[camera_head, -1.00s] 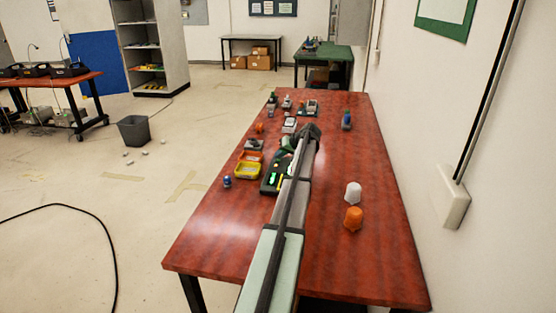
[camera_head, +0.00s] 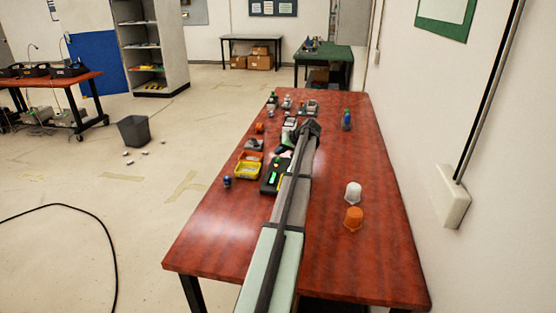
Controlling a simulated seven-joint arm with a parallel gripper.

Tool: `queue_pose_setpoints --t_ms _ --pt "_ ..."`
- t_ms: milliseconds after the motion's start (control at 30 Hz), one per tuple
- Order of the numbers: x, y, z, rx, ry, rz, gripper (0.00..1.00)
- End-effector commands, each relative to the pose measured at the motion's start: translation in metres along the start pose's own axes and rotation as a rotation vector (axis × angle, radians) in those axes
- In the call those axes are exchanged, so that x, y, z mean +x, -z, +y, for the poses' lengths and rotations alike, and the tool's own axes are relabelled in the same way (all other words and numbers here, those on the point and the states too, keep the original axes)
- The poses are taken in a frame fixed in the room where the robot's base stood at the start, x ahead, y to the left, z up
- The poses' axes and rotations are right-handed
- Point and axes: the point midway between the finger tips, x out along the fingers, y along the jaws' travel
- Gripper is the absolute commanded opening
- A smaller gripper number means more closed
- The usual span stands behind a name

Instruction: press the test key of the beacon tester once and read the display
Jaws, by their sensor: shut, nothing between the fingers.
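A dark box with a small lit green display (camera_head: 272,176) sits on the red-brown table, left of my arm; it looks like the beacon tester. My arm covers its right side. The display's text is too small to read and I cannot make out the test key. My gripper (camera_head: 285,153) is small in the picture, past the far end of my forearm, shut and empty. It hangs close by the far end of the dark box. I cannot tell whether it touches it.
Yellow (camera_head: 248,170) and orange (camera_head: 251,156) trays stand left of the box, with a small blue item (camera_head: 227,182) nearer. Several small devices stand at the table's far end. A white cup (camera_head: 353,192) and an orange cup (camera_head: 353,218) stand on the right. The near table is clear.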

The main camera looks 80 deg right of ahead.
Motion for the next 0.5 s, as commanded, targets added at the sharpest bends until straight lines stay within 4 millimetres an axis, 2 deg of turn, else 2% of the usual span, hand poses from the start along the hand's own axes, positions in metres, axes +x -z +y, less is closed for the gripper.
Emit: queue_pose_setpoints --t_ms 500 --pt "-0.021 0.016 -0.015 0.0 0.0 0.001 0.0"
